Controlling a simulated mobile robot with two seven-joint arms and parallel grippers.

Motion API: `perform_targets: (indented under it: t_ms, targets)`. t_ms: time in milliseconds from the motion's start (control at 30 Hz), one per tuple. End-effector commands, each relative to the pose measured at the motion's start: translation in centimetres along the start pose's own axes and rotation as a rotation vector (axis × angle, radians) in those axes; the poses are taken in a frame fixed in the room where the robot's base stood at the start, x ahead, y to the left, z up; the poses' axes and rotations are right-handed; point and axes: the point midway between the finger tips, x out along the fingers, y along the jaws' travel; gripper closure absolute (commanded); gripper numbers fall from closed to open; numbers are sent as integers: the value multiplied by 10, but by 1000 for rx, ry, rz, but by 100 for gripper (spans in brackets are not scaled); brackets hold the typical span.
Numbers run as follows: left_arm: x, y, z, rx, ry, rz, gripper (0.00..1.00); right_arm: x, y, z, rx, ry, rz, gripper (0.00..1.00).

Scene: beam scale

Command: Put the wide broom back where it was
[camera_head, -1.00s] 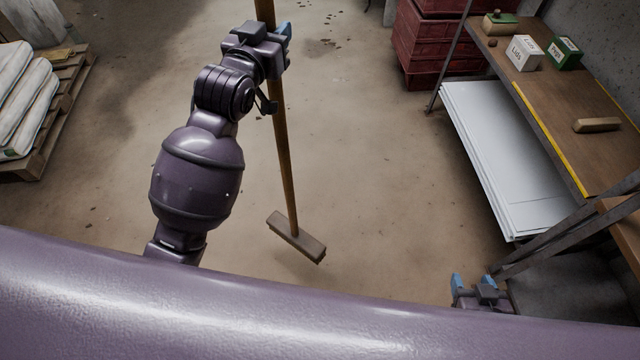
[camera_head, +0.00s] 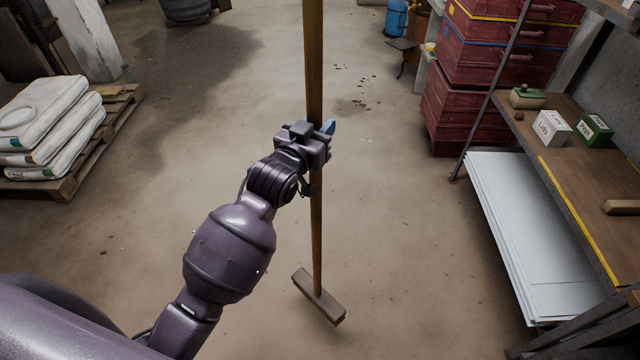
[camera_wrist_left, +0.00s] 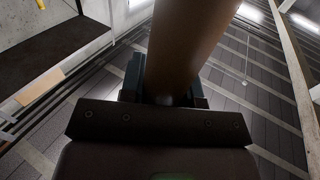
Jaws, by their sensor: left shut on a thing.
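The wide broom (camera_head: 316,230) is upright in the head view, with its long brown wooden handle running up out of the top of the picture. Its wide head (camera_head: 319,297) is at the bottom, close to the floor; I cannot tell whether it touches. My left gripper (camera_head: 325,135) is shut on the handle around its middle. In the left wrist view the handle (camera_wrist_left: 190,45) rises from between the jaws of the left gripper (camera_wrist_left: 165,95). My right gripper is not in view now.
Stacked red crates (camera_head: 490,75) stand at the back right. A wooden workbench (camera_head: 565,165) with small boxes is at the right, with white panels (camera_head: 525,235) beneath it. White sacks (camera_head: 45,125) lie on a pallet (camera_head: 65,180) at the left. The middle floor is clear.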

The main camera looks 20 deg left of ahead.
Motion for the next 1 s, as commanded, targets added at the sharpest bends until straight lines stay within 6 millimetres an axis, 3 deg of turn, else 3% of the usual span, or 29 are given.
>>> perform_targets:
  t_ms: [400, 767, 1000]
  targets:
    - [-3, 0, 79, -1, 1, 0, 100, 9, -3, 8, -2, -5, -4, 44]
    - [-3, 0, 99, 1, 5, 0, 100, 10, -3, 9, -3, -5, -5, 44]
    - [-4, 0, 130, 0, 0, -1, 100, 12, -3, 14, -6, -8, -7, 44]
